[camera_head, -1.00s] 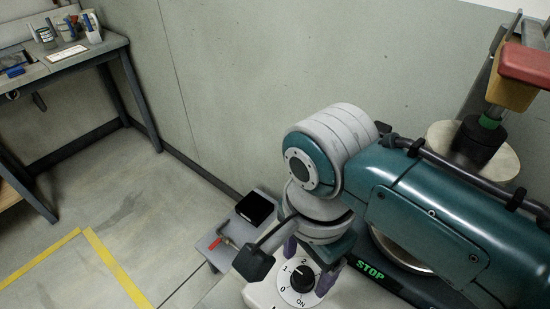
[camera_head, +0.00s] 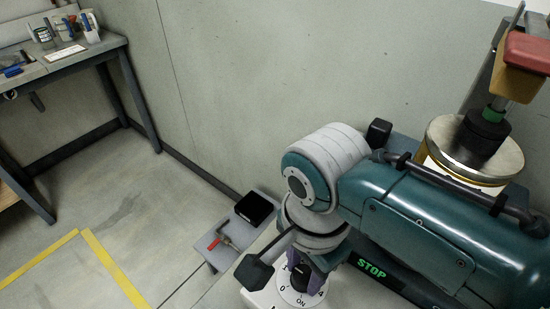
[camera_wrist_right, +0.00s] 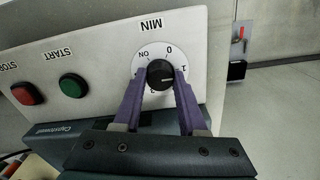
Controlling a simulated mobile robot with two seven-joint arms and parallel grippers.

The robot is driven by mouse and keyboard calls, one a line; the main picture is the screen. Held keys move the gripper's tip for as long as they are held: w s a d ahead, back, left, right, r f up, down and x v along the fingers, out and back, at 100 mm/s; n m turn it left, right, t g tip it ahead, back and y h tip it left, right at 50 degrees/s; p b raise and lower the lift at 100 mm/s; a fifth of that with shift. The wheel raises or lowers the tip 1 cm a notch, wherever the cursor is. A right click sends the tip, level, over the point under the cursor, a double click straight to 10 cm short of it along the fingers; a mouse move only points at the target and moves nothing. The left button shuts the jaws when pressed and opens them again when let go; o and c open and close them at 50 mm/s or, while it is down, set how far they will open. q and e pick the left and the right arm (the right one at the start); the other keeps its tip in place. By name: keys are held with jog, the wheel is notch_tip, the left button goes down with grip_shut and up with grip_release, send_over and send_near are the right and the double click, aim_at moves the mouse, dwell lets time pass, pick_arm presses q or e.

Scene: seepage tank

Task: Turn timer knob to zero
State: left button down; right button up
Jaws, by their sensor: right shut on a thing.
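The timer knob (camera_head: 301,280) is small and black, on a white dial (camera_head: 296,297) marked with numbers and ON. In the right wrist view the knob (camera_wrist_right: 160,73) sits at the dial's middle, below the printed MIN, with 0 and 1 on its right side. My right gripper (camera_wrist_right: 158,82) has its two purple fingers shut on the knob, one on each side. In the head view the right gripper (camera_head: 308,276) is partly hidden by my arm. The knob's exact pointer direction is hard to tell. My left gripper is not in view.
The panel has a green START button (camera_wrist_right: 73,87) and a red STOP button (camera_wrist_right: 27,93). A workbench (camera_head: 100,52) is at the far left.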

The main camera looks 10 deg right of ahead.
grip_shut()
jog(key=shift+r+n+p, duration=0.1)
jog(key=shift+n+p, duration=0.55)
jog(key=shift+n, duration=0.45)
jog(key=n+p, duration=0.1)
jog(key=n, duration=0.1)
jog(key=shift+n, duration=0.3)
jog(key=n+p, duration=0.1)
jog(key=n, duration=0.2)
jog(key=shift+n+p, duration=0.35)
jog(key=shift+n, duration=1.85)
